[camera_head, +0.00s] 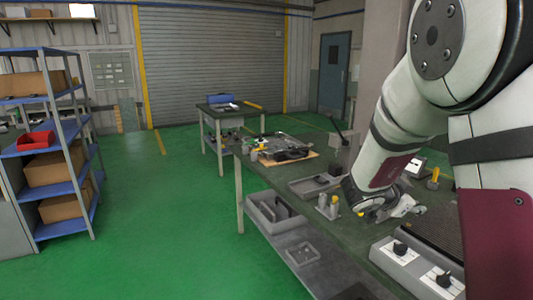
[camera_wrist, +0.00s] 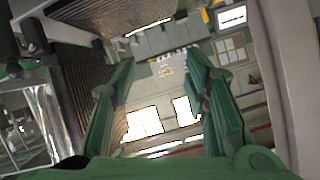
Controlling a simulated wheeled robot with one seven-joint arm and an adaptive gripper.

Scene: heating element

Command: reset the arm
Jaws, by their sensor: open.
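My gripper (camera_wrist: 160,64) shows in the wrist view as two green fingers, spread apart with nothing between them. Beyond the fingers is a distant, tilted view of the room with bright rectangles. In the head view my pale arm comes in from the right and bends down over the workbench (camera_head: 285,180). The arm hides part of the bench, and I cannot make out the fingers there. A heating unit with black knobs (camera_head: 418,267) and a dark ribbed top stands at the bench's near right, close to my arm.
A grey tray (camera_head: 314,187) and a small holder with yellow-topped items (camera_head: 327,206) lie on the bench. A dark assembly on a board (camera_head: 283,150) sits farther back. A blue shelf unit (camera_head: 52,140) stands left. Green floor (camera_head: 165,220) between is clear.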

